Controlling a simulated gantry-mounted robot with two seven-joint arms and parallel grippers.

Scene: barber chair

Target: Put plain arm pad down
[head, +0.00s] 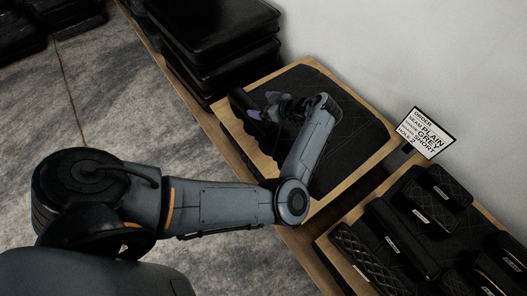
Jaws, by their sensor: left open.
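My left gripper (264,106), with purplish fingertips, is open over the left part of a wooden tray (391,152) at the upper middle. A dark, elongated pad (240,104) lies at the tray's left side, right beside the fingertips. It looks like an arm pad, but its surface is too dark to tell if it is plain. I cannot tell whether the fingers touch it. A large dark quilted seat piece (350,135) fills most of the tray, partly hidden by my left arm. My right gripper is out of view.
A second wooden tray (330,249) at lower right holds several dark labelled pads, some quilted (446,187). An order card (427,134) between the trays reads plain, grey, short. Black cushions (225,50) are stacked behind the first tray. A wall stands at right; grey floor lies left.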

